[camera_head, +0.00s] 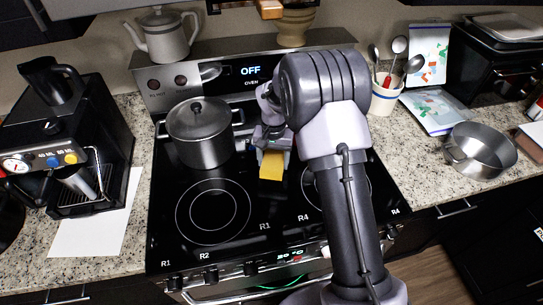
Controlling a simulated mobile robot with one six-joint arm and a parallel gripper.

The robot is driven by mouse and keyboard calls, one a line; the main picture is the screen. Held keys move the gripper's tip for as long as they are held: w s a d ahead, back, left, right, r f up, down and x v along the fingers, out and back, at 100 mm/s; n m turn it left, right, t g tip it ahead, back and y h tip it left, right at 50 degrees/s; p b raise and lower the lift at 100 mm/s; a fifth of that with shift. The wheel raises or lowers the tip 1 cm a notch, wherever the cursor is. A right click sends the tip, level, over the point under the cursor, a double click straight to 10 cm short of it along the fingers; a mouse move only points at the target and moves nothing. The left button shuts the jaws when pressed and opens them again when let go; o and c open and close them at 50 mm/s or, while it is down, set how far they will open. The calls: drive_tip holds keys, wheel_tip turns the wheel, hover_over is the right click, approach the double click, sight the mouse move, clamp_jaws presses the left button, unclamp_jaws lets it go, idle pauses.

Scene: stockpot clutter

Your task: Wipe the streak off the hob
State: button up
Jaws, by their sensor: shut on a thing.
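My gripper (273,151) is over the black glass hob (176,256), near its back middle. It is shut on a yellow sponge (271,167), whose front face shows below the fingers. I cannot tell whether the sponge touches the glass. I cannot make out a streak on the visible glass; my arm hides much of the right side of the hob. A lidded steel stockpot (201,148) stands on the back left of the hob, to the left of my gripper.
A white kettle (164,38) and a tan pot (291,30) stand on the ledge behind the hob. A coffee machine (98,115) is at left. At right are a utensil crock (385,98) and a steel pan (481,151). The front left hob is clear.

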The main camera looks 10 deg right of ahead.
sight(271, 153)
drive_tip(key=shift+s, duration=0.4)
drive_tip(key=shift+f, duration=0.15)
drive_tip(key=shift+w, duration=0.3)
drive_tip(key=shift+w+f+p, duration=0.1)
drive_tip(key=shift+w+p, duration=0.3)
drive_tip(key=shift+w, duration=1.2)
wheel_tip(271, 153, up, 6)
drive_tip(key=p, duration=0.4)
drive_tip(key=shift+w, duration=0.15)
